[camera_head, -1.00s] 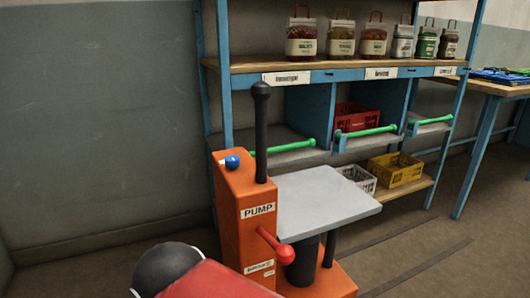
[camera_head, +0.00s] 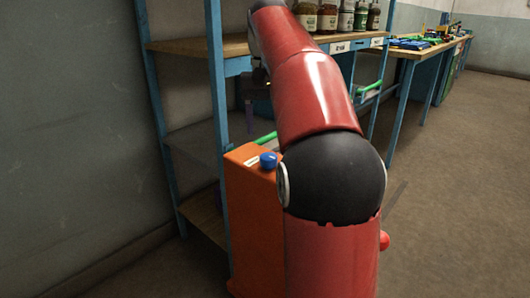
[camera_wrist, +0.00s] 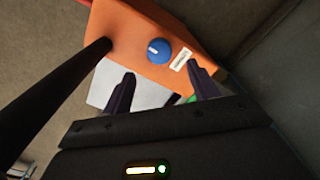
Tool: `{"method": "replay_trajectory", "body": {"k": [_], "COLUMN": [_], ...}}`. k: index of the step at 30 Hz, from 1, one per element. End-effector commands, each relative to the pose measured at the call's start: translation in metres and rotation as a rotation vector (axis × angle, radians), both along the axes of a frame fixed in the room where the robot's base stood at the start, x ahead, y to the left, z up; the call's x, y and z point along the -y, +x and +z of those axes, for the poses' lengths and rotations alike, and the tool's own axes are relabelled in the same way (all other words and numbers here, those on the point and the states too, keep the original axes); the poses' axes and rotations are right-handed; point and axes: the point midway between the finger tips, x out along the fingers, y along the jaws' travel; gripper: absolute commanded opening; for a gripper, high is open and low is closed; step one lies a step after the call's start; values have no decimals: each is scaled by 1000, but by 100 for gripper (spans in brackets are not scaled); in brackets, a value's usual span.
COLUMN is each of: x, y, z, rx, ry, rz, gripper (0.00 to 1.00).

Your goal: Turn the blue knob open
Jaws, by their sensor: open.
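The blue knob (camera_head: 268,160) sits on top of the orange pump housing (camera_head: 255,215), beside a small white label. In the wrist view the blue knob (camera_wrist: 158,51) carries a white mark and lies beyond the fingertips, a little above the gap between them. My gripper (camera_wrist: 163,80) is open and empty, apart from the knob as far as I can tell. In the head view my red arm hides most of the pump, and the gripper is mostly hidden behind it.
A black post (camera_wrist: 60,95) crosses the left of the wrist view, close to my gripper. The pump's grey plate (camera_wrist: 120,85) lies behind the fingers. A blue shelf rack (camera_head: 217,100) with jars (camera_head: 328,18) stands behind the pump. Open floor (camera_head: 450,200) lies to the right.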

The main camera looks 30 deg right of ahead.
Motion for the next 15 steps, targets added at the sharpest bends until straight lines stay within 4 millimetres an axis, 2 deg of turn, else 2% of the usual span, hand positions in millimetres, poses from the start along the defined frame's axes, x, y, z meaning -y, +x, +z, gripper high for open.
{"method": "replay_trajectory", "body": {"k": [9, 15], "x": [0, 0], "y": [0, 0], "z": [-48, -70], "rx": [-5, -2], "ry": [2, 1], "rz": [-1, -1], "gripper": [59, 59]}}
